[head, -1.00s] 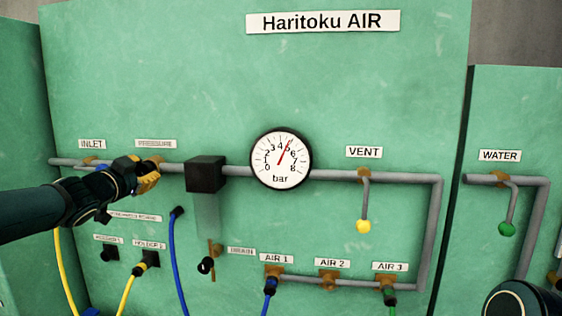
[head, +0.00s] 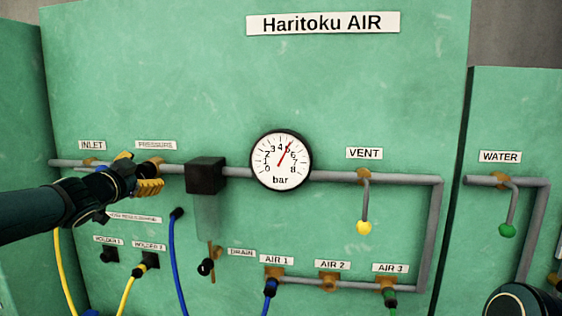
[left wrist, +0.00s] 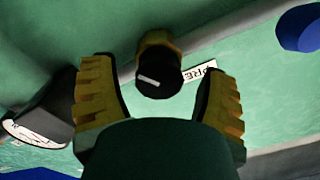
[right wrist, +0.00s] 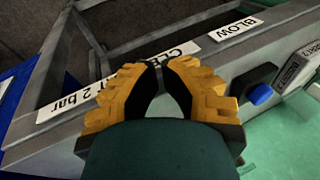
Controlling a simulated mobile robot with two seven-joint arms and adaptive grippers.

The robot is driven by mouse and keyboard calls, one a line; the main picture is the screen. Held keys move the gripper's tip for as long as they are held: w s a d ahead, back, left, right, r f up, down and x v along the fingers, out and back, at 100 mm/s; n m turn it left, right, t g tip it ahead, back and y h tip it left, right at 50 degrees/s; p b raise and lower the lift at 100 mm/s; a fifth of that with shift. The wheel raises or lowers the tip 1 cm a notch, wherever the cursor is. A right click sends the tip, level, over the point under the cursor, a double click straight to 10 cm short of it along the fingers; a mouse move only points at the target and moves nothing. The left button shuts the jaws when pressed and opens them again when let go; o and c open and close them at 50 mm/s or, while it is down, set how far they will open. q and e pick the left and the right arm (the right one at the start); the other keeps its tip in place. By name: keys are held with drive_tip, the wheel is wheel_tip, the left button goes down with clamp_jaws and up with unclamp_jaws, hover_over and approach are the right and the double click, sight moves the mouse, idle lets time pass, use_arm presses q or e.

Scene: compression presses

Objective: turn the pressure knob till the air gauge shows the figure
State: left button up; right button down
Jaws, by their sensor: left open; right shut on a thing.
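The pressure knob (left wrist: 160,78) is black with a white mark and sits on a brass fitting. In the left wrist view it lies ahead of and between the spread fingers of my left gripper (left wrist: 160,95), which is open and touches neither side of it. In the head view that gripper (head: 138,172) is below the PRESSURE label (head: 156,145) and hides the knob. The round air gauge (head: 281,160) has its red needle near 5 bar. My right gripper (right wrist: 162,78) has its fingertips drawn together on something I cannot make out.
A grey pipe (head: 340,176) runs along the green panel past a black block (head: 205,174) to the yellow-tipped VENT lever (head: 363,227). Blue and yellow hoses hang below my left arm. In the right wrist view a partly covered sign (right wrist: 75,105) reads "2 bar".

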use_arm(q)
drive_tip(key=shift+s, duration=0.15)
drive_tip(key=shift+s+a, duration=0.2)
drive_tip(key=shift+s, duration=3.15)
